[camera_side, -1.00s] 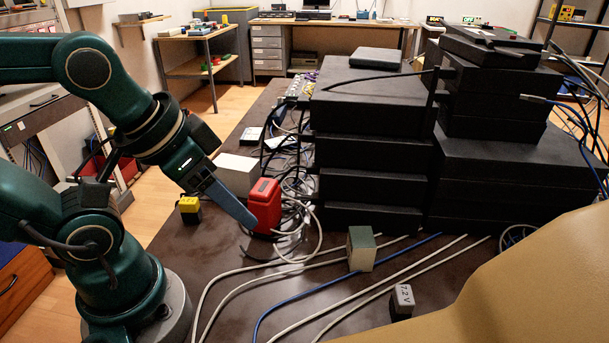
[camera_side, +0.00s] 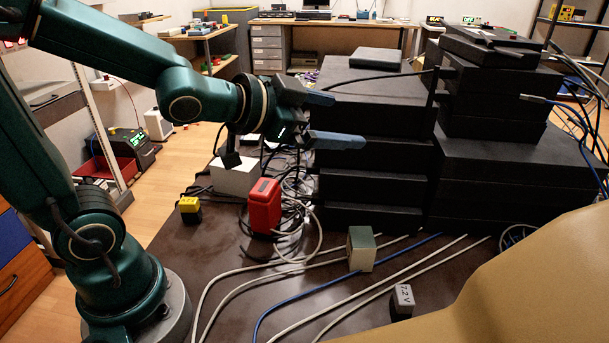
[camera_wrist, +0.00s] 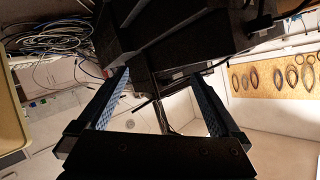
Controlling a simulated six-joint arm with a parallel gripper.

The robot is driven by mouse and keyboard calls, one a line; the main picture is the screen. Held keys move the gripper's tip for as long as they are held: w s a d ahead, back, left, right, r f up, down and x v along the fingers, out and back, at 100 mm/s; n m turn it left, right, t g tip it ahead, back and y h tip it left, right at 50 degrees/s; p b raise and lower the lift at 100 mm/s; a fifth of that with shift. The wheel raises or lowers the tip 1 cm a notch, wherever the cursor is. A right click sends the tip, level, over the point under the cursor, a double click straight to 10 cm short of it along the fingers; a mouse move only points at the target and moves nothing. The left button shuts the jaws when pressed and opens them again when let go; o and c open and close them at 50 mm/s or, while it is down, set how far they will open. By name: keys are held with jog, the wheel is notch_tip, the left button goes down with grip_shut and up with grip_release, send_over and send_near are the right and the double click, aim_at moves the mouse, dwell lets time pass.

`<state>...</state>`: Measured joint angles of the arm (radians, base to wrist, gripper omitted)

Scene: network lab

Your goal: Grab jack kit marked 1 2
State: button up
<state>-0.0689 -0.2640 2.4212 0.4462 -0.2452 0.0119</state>
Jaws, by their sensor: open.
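No jack kit can be told for sure by its mark. A small block with a pale grey top and black base (camera_side: 401,302) stands at the front right of the brown table, its top marked with what looks like 7.2 V. A small yellow and black block (camera_side: 189,208) stands on the left of the table; the dark mark on it is too small to read. My gripper (camera_side: 348,120) is open and empty, high above the table in front of the black device stack. In the wrist view its two fingers (camera_wrist: 160,75) are spread with nothing between them.
A red case (camera_side: 264,206), a white box (camera_side: 234,176) and a pale green and cream block (camera_side: 361,249) stand on the table. Grey and blue cables cross its front. Black devices (camera_side: 372,150) are stacked at the back right. A tan surface (camera_side: 530,285) fills the front right corner.

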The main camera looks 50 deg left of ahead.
aim_at(351, 237)
jog(key=d+f+m+g+h, duration=0.1)
jog(key=d+f+h, duration=0.1)
jog(key=f, duration=0.4)
jog(key=d+f+g+h, duration=0.1)
jog(key=d+f+h, duration=0.1)
jog(key=f, duration=0.4)
jog(key=d+f+m+h, duration=0.1)
jog(key=d+f+h, duration=0.1)
jog(key=f+h, duration=0.2)
jog(key=shift+w+d+f+m+g, duration=0.1)
jog(key=shift+f+m+g, duration=0.1)
jog(key=shift+f, duration=0.3)
jog(key=shift+w+f+m+g, duration=0.1)
jog(key=shift+f+g, duration=0.1)
jog(key=shift+f, duration=0.3)
jog(key=shift+s+f, duration=0.1)
jog(key=shift+f, duration=0.5)
jog(key=shift+x, duration=2.4)
jog(key=c, duration=1.5)
